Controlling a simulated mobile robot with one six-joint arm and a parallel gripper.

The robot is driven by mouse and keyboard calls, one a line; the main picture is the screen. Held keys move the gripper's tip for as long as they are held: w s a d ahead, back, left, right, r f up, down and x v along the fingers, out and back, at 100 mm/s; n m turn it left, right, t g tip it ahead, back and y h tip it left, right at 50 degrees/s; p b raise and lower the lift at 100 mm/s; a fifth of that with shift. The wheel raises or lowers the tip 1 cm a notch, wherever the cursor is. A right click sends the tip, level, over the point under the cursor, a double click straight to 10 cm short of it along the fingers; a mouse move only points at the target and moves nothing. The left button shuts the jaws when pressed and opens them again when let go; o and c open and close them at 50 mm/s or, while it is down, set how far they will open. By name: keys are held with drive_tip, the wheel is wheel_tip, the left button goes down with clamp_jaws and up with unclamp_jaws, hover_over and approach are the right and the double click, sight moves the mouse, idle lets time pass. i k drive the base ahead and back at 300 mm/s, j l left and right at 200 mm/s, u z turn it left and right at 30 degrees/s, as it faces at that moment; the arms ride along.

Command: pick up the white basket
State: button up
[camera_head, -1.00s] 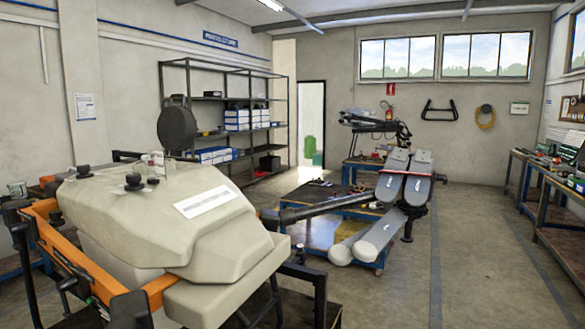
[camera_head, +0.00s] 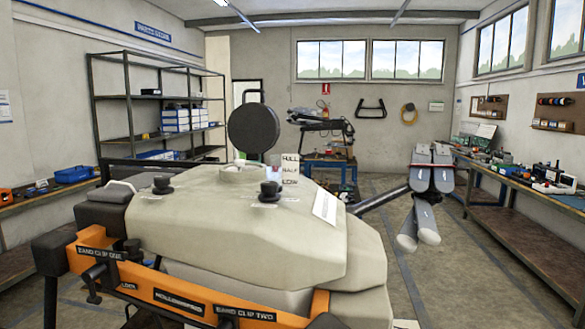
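No white basket can be made out for certain. A pale round rim (camera_head: 243,171) sits on top of the large beige drone tank (camera_head: 230,230), under a raised round black lid (camera_head: 254,128). Whether a basket sits inside this rim is too small to tell. My gripper is not in view.
An orange bar (camera_head: 180,292) with labelled clips crosses the front of the tank. Black knobs (camera_head: 269,190) stand on its top. A folded drone arm (camera_head: 421,210) reaches right. Shelves (camera_head: 128,105) stand at the left, a workbench (camera_head: 525,205) at the right. Floor is open at the right.

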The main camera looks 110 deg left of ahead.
sight(239, 166)
drive_tip(key=k+z, duration=0.7)
drive_tip(key=k+l+z, duration=0.15)
drive_tip(key=z, duration=0.2)
drive_tip(key=j+u, duration=0.1)
drive_tip(key=u, duration=0.35)
drive_tip(key=k+j+u, duration=0.1)
drive_tip(key=u, duration=0.35)
drive_tip(key=j+u, duration=0.1)
drive_tip(key=u, duration=0.4)
drive_tip(key=j+u, duration=0.15)
drive_tip(key=u, duration=0.3)
